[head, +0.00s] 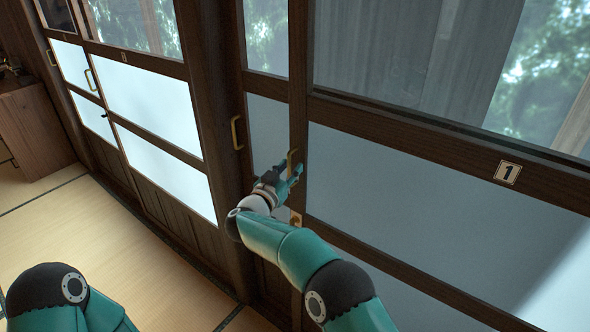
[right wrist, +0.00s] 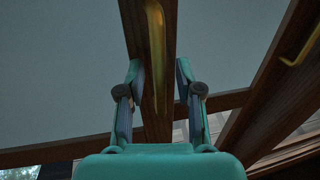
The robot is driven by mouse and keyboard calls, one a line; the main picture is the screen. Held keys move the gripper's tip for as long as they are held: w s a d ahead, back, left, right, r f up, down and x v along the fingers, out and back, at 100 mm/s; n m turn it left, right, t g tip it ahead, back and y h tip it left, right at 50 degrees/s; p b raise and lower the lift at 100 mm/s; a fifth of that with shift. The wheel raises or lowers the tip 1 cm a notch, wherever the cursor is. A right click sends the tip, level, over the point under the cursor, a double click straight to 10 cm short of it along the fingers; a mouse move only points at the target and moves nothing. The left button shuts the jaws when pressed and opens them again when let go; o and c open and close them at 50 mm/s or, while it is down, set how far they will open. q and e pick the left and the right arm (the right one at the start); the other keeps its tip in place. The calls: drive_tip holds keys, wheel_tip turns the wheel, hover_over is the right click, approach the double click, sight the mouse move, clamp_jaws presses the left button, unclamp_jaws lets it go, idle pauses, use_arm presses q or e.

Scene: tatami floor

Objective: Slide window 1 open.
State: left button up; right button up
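Window 1 (head: 420,195) is a dark wood-framed sliding panel with clear glass above and frosted glass below. A plate reading 1 (head: 507,172) sits on its crossbar. Its brass handle (head: 292,158) is on the left stile and also shows in the right wrist view (right wrist: 156,50). My right gripper (head: 293,171) is at this handle. In the right wrist view its two fingers (right wrist: 159,68) are apart, with the stile and handle between them in the picture. I cannot tell whether they touch the handle. My left gripper is out of view.
A second brass handle (head: 236,133) is on the frame left of window 1. A brass fitting (head: 295,218) sits below the gripper. Another window (head: 155,105) is farther left, near a wooden cabinet (head: 35,125). The tatami floor (head: 110,255) is clear.

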drive_tip(key=shift+r, duration=0.1)
drive_tip(key=v, duration=0.7)
drive_tip(key=shift+s, duration=0.2)
drive_tip(key=shift+a, duration=0.1)
idle(0.3)
